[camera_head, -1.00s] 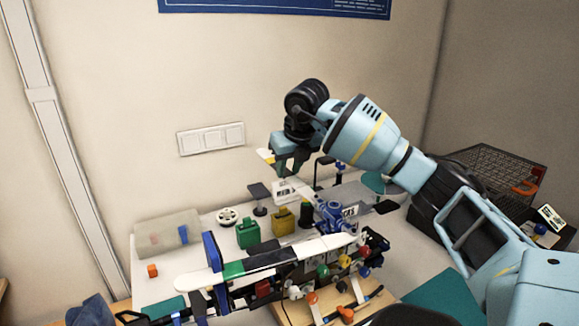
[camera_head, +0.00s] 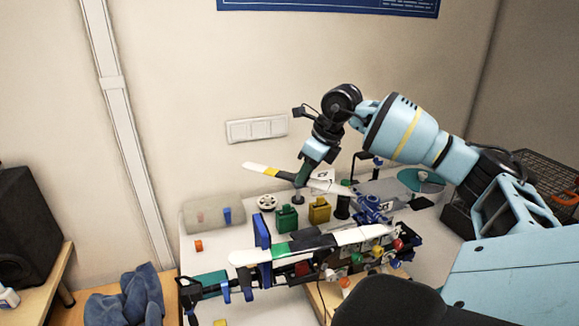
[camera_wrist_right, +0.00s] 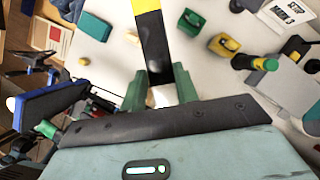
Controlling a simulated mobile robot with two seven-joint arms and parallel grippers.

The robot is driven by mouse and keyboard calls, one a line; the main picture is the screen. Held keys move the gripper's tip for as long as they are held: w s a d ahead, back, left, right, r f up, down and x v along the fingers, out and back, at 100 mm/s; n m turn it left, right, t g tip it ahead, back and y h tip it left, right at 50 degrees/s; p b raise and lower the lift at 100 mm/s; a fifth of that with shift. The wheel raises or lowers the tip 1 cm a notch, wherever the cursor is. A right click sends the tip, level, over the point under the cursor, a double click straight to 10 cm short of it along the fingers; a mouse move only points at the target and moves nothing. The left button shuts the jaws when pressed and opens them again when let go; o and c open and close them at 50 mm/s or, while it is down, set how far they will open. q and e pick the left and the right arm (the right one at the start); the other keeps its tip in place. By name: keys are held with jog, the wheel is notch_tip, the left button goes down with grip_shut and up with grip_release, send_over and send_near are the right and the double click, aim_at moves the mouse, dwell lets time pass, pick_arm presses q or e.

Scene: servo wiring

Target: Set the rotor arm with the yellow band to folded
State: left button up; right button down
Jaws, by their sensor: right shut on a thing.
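The rotor arm with the yellow band (camera_head: 271,171) has a white tip and a black section. It stands out to the left, above the table's back part. My right gripper (camera_head: 302,177) is shut on its black part. In the right wrist view the black arm (camera_wrist_right: 153,45) with its yellow end runs between the green fingers of my right gripper (camera_wrist_right: 160,92). Another rotor arm with a green band (camera_head: 281,249) lies across the front of the drone-like assembly. My left gripper is not in view.
A green block (camera_head: 287,218) and a yellow block (camera_head: 319,210) stand behind the assembly, beside a white spool (camera_head: 267,202). A blue cloth (camera_head: 125,300) lies at lower left.

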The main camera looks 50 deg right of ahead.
jog(key=s+a+n+g+y, duration=0.2)
jog(key=s+a+n, duration=0.5)
jog(key=n, duration=0.4)
jog(key=shift+s+a+g+y, duration=0.2)
jog(key=shift+a+g+y, duration=0.1)
jog(key=shift+a+y, duration=0.25)
jog(key=c, duration=1)
grip_release()
jog(key=shift+c, duration=0.2)
jog(key=v, duration=0.8)
jog(key=shift+f, duration=0.1)
